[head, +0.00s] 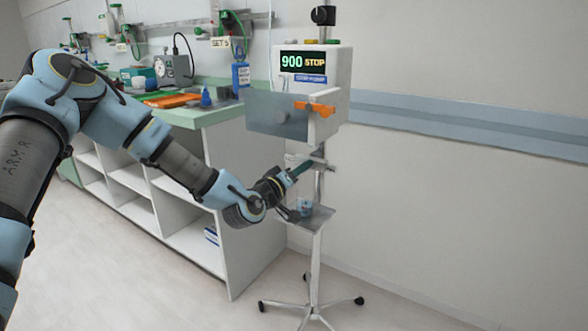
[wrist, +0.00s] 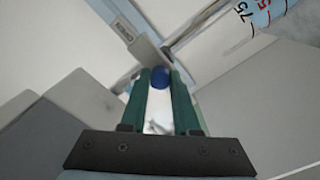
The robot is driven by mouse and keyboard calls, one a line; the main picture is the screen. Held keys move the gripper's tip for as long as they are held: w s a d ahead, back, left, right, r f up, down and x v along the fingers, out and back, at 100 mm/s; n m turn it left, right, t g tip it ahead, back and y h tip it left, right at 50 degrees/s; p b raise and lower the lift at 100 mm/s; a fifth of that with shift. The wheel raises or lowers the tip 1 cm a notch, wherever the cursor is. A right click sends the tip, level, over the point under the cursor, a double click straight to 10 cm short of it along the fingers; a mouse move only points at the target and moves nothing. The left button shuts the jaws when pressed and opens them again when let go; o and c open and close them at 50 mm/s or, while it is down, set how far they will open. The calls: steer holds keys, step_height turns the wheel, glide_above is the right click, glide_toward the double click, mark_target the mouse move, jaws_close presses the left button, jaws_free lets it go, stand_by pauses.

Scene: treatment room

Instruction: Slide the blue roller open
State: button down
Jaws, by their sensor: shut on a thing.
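The blue roller (wrist: 159,77) shows as a small round blue piece between the green fingertips of my gripper (wrist: 160,76) in the wrist view. My gripper is shut on it, with a finger on either side. In the head view my gripper (head: 306,166) is just below the pump (head: 318,90), beside the stand's pole, and the roller cannot be made out there. A pale housing with a small label (wrist: 123,30), which seems to read OPEN, lies just beyond the fingertips in the wrist view.
The pump display reads 900 STOP, and its grey door (head: 277,114) hangs out above my gripper. A small tray (head: 318,221) with a clear cup (head: 304,207) is below. A green-topped counter (head: 205,114) stands at left. The floor right of the stand is clear.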

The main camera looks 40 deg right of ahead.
mark_target(318, 166)
steer(key=shift+s+d, duration=0.2)
steer(key=shift+s, duration=0.5)
steer(key=shift+s+d, duration=0.15)
steer(key=shift+s, duration=0.55)
steer(key=c, duration=0.6)
jaws_free()
steer(key=shift+c, duration=0.2)
steer(key=v, duration=1)
steer(key=shift+a+b, duration=0.35)
steer(key=shift+b, duration=0.05)
steer(key=shift+s, duration=0.1)
